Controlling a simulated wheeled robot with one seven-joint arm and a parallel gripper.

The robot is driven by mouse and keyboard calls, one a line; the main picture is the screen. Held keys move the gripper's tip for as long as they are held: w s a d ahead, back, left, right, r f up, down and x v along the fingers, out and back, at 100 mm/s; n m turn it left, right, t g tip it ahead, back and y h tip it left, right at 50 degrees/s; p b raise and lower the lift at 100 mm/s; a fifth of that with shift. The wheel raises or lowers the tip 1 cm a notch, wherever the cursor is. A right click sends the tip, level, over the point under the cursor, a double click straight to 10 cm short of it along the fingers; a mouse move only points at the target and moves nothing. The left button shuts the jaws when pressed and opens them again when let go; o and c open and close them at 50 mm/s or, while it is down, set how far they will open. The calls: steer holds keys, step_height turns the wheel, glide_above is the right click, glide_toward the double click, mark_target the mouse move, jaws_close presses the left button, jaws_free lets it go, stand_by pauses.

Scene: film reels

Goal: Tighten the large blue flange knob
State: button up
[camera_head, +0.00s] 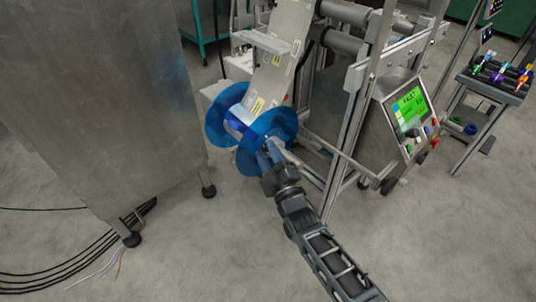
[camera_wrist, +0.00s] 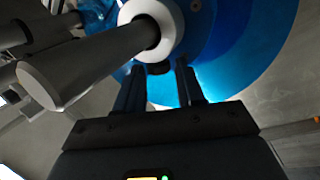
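A blue reel with two translucent flanges sits on the machine; the near flange (camera_head: 267,142) and far flange (camera_head: 222,108) show in the head view. The near flange (camera_wrist: 245,50) fills the upper right of the wrist view. A pale hub (camera_wrist: 174,18) and a grey shaft (camera_wrist: 95,65) stand out from its middle. A small dark knob-like part (camera_wrist: 158,68) shows at the hub's lower edge. My gripper (camera_head: 267,158) is in front of the near flange. In the wrist view its fingers (camera_wrist: 160,75) are apart, with the dark part between or just beyond their tips. I cannot tell whether they touch it.
A large grey metal cabinet (camera_head: 105,90) stands at left. The machine frame (camera_head: 345,140) and a control panel with green screen (camera_head: 409,107) are right of the reel. A small stand with coloured items (camera_head: 495,80) is at far right. Cables (camera_head: 75,265) lie on the floor; the floor in front is clear.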

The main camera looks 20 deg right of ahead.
jaws_close()
steer(key=b, duration=0.2)
steer(key=m+t+h+b, duration=0.1)
steer(key=b, duration=0.1)
steer(key=shift+a+f+h, duration=0.15)
steer(key=shift+f+h, duration=0.1)
steer(key=shift+h, duration=0.05)
steer(key=shift+r+b, duration=0.1)
steer(key=shift+b, duration=0.2)
steer(key=shift+m, duration=0.3)
jaws_free()
